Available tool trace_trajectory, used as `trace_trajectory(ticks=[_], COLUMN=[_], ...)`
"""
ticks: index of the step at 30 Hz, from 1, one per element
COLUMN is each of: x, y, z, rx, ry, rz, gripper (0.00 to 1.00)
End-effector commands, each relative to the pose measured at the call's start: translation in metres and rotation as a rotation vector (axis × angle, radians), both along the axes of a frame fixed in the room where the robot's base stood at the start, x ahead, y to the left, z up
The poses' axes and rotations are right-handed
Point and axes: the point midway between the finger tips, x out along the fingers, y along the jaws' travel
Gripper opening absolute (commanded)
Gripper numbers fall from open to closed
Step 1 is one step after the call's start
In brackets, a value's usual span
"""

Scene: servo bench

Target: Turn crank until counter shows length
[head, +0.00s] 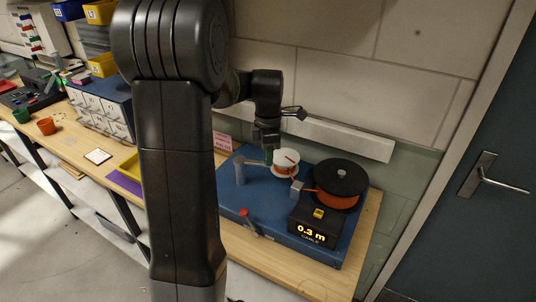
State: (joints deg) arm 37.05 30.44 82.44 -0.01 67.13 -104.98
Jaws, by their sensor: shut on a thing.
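The counter (312,231) is a black box at the front right of the blue bench plate (228,190); its lit display reads 0.3 m above the word CABLE. A white take-up reel (290,176) stands at the plate's back, with a little orange on it. A large black-flanged spool (340,180) of orange cable stands to its right. My gripper (268,153) points down at the reel's left side, shut on the crank's handle, of which a bit of green shows. My gripper hides most of the crank.
A grey post with an arm (240,172) stands left of the reel. A red-tipped lever (245,213) is at the plate's front edge. A pink card (222,142) behind the plate is too small to read. Drawers (102,113) and cups stand farther left.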

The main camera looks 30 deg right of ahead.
Motion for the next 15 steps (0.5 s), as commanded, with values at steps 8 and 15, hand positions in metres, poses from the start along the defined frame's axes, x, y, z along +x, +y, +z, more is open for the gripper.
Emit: trace_trajectory(ticks=[8,15], x=[0.0007,0.0005], y=[-0.0002,-0.0001], z=[0.0005,0.0004], rx=[-0.001,0.0], ry=[-0.002,-0.001], rz=[-0.001,-0.001], gripper=[0.0,0.41])
